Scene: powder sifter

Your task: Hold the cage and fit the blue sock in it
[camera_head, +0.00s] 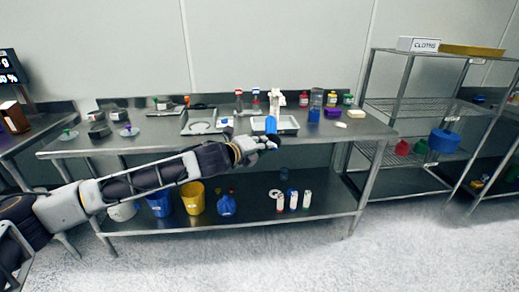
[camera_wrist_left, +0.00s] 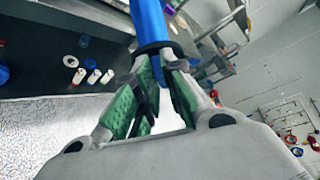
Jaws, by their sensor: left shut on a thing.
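My left gripper (camera_head: 268,143) reaches over the front edge of the middle table. It is shut on the blue sock (camera_head: 271,125), a blue tube that stands up from the fingers in front of a white tray. In the left wrist view the green-padded fingers (camera_wrist_left: 155,72) close around the lower end of the sock (camera_wrist_left: 150,22), at a black ring (camera_wrist_left: 156,47). I cannot make out the cage for certain in either view. My right gripper is in neither view.
The steel table (camera_head: 90,145) carries a tray with a ring (camera_head: 195,128), a white device (camera_head: 276,100), a blue jar (camera_head: 315,105) and several bottles. Buckets, including a yellow one (camera_head: 193,198), and white bottles (camera_head: 293,201) stand on its lower shelf. A wire rack (camera_head: 420,105) stands right.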

